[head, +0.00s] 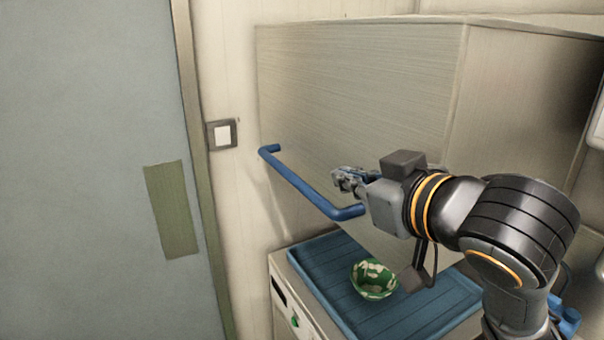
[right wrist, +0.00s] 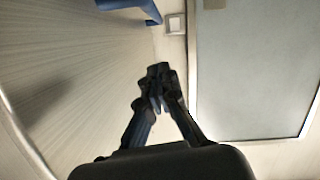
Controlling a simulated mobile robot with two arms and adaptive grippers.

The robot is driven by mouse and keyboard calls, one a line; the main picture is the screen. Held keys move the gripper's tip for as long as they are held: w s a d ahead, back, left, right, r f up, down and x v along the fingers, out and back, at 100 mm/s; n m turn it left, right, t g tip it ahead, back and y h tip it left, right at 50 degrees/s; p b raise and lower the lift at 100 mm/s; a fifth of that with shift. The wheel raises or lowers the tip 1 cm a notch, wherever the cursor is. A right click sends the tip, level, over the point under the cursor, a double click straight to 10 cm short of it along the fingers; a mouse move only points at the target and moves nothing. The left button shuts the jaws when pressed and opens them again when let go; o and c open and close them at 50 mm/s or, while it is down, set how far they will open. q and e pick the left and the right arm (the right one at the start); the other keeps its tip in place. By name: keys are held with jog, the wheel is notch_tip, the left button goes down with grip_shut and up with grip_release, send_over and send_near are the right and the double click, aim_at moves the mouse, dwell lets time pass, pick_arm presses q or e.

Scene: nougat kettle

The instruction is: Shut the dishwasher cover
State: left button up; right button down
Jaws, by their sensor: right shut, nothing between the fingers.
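The dishwasher cover (head: 360,95) is a large brushed-metal hood, raised above the blue tray (head: 440,325), with a gap between them. Its blue bar handle (head: 300,186) runs along the lower front; part of the handle also shows at the top of the right wrist view (right wrist: 130,6). My right gripper (head: 342,181) is shut and empty, in front of the cover close to the handle's near end. Whether it touches the handle or the cover I cannot tell. Its closed fingers show in the right wrist view (right wrist: 158,76). My left gripper is not in view.
A green and white patterned bowl (head: 373,279) stands on the tray beneath the cover. The machine's front panel (head: 290,308) has a green button. A grey-blue door (head: 90,120) fills the left, with a wall switch (head: 222,134) beside it.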

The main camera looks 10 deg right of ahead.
jog(key=w, duration=0.1)
jog(key=p, duration=0.7)
send_over(317, 197)
notch_tip(317, 197, down, 2)
jog(key=f, duration=0.2)
jog(key=shift+a+f, duration=0.2)
jog(key=shift+f, duration=0.1)
jog(key=shift+s+d+f+p, duration=0.15)
jog(key=shift+d+f+p, duration=0.2)
jog(key=shift+f, duration=0.35)
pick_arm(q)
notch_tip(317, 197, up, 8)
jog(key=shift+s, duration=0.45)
pick_arm(e)
jog(key=shift+a+f, duration=0.1)
jog(key=shift+a, duration=0.05)
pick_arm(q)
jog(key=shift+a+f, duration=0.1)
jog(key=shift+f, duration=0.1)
pick_arm(e)
jog(key=shift+f, duration=0.1)
